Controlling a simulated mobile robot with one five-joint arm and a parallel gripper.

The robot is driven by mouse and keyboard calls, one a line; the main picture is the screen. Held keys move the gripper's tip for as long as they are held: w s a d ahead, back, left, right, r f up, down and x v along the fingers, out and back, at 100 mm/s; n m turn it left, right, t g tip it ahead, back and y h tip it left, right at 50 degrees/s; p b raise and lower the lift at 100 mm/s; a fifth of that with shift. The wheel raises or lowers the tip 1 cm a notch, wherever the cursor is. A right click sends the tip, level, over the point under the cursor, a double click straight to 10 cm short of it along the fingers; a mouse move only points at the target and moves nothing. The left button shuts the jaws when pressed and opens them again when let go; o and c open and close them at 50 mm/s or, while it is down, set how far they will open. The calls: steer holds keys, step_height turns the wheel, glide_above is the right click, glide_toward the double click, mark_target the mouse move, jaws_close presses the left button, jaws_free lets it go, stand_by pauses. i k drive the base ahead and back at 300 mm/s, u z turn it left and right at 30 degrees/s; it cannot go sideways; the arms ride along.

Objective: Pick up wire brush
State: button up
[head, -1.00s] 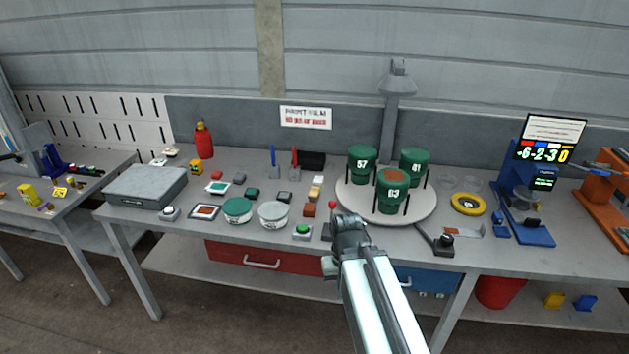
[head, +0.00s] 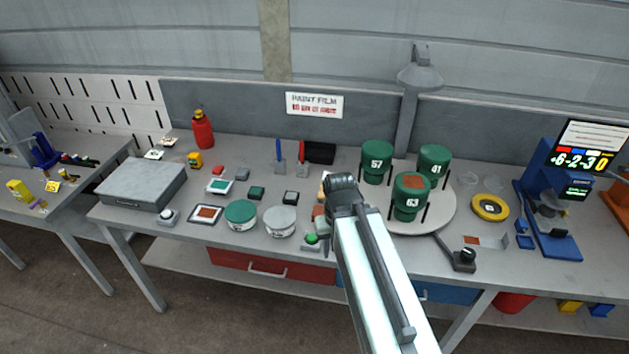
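I cannot clearly make out a wire brush. Two upright tools stand near the back panel, one with a blue handle (head: 278,150) and one with a red handle (head: 301,151). Each has a grey lower part, and either could be a brush or a scraper. A dark box (head: 320,153) is just right of them. My gripper (head: 342,187) is over the middle of the bench, to the right of and nearer than these tools. Its fingers point away and are hidden, so its opening does not show. It covers part of a group of small blocks.
A round turntable (head: 440,212) with green numbered cylinders (head: 411,198) stands right of my arm. Green (head: 241,214) and grey (head: 280,221) round tins are at the front left. A grey case (head: 141,187) and red bottle (head: 202,130) stand farther left. A lamp (head: 419,76) overhangs the back.

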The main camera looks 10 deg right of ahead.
mark_target(320, 197)
steer(key=u, duration=0.5)
steer(key=i, duration=1.35)
steer(key=u, duration=1)
steer(key=k, duration=0.75)
steer(key=u, duration=0.2)
steer(key=i, duration=0.95)
steer(key=z, duration=0.1)
